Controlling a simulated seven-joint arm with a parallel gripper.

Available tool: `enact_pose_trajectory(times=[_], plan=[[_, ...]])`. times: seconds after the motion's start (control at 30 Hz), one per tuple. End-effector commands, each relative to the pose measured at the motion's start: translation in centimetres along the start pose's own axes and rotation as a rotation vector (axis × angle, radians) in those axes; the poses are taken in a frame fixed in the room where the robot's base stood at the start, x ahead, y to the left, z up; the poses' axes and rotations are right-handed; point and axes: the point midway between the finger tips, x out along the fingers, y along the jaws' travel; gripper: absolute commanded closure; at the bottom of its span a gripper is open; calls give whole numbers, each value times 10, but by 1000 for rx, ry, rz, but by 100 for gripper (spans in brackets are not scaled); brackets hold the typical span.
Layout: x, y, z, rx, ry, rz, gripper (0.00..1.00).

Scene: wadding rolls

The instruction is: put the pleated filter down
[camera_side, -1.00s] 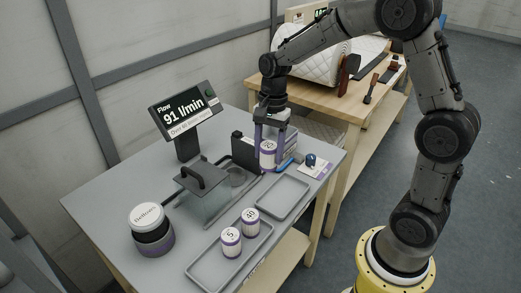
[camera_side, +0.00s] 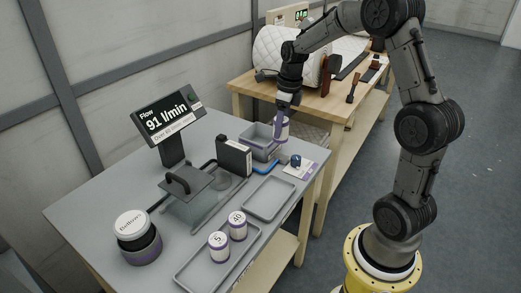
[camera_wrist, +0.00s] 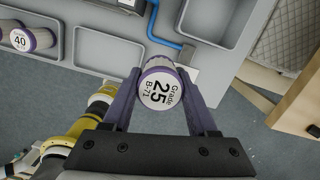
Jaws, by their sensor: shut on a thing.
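The pleated filter is a white cylinder with purple ends, marked "Grade 25 B-71" (camera_wrist: 160,88). My gripper (camera_wrist: 160,82) is shut on it, with a dark finger on each side. In the side view, my gripper (camera_side: 285,112) holds the filter (camera_side: 281,132) raised at the right side of a grey bin (camera_side: 246,146) at the bench's far end. In the wrist view, the filter appears over the bench edge, between two grey tray-like containers. Whether it touches anything below cannot be told.
An empty grey tray (camera_side: 268,216) lies nearer. Another tray (camera_side: 187,281) holds filters marked 5 (camera_side: 218,247) and 40 (camera_side: 237,226). A card with a blue knob (camera_side: 298,168), a blue hose (camera_side: 266,172) and a black box (camera_side: 234,157) are close by.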

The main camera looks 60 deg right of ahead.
Motion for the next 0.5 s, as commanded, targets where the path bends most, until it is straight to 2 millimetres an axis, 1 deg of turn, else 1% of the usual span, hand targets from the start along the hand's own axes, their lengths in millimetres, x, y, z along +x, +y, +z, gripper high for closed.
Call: enact_pose_trajectory(times=[0.07, 0.17, 0.5], plan=[[1, -8, -4, 19, 1, -1, 100], [7, -16, 2, 24, 2, -1, 100], [44, -59, 51, 21, 2, -1, 100]])
